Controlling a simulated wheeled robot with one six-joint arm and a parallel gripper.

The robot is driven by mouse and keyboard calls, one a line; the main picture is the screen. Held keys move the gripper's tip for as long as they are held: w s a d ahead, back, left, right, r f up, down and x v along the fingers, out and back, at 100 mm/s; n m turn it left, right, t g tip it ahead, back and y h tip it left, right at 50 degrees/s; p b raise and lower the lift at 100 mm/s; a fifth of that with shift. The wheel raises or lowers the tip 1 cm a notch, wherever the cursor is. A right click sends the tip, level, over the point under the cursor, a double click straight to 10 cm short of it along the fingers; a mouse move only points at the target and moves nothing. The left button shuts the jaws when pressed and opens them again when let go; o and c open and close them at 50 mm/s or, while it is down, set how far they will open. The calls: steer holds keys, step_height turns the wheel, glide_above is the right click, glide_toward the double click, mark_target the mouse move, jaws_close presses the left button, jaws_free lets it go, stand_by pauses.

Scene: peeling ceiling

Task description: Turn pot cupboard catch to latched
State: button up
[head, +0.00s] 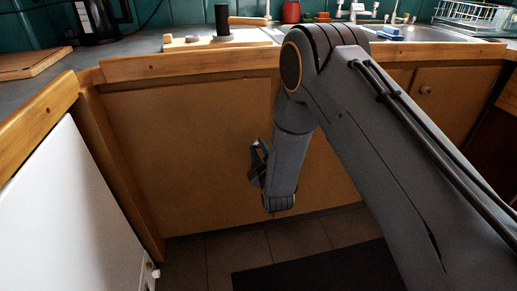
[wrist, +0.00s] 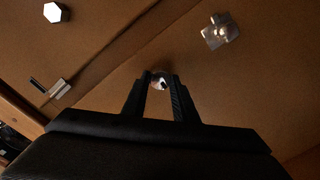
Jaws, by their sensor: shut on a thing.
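The pot cupboard's brown front (head: 185,140) stands closed under the worktop in the head view. In the wrist view my gripper (wrist: 160,82) is shut on a small shiny metal piece on the brown panel, which looks like part of the catch (wrist: 158,84). The fingers hide most of this piece, so its turn angle cannot be told. In the head view my wrist is low in front of the cupboard, and my arm hides the fingertips and the catch.
In the wrist view, a metal fitting (wrist: 220,31) is at upper right, a pale hexagonal knob (wrist: 53,12) at upper left, and another metal fitting (wrist: 59,88) at left. A white appliance (head: 70,220) bounds the left side. The worktop (head: 140,48) overhangs above.

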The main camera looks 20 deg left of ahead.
steer(key=o, duration=1)
steer(key=shift+o, duration=0.2)
steer(key=shift+s, duration=0.1)
steer(key=v, duration=0.7)
steer(key=shift+s+d+p, duration=0.25)
steer(key=shift+p, duration=0.1)
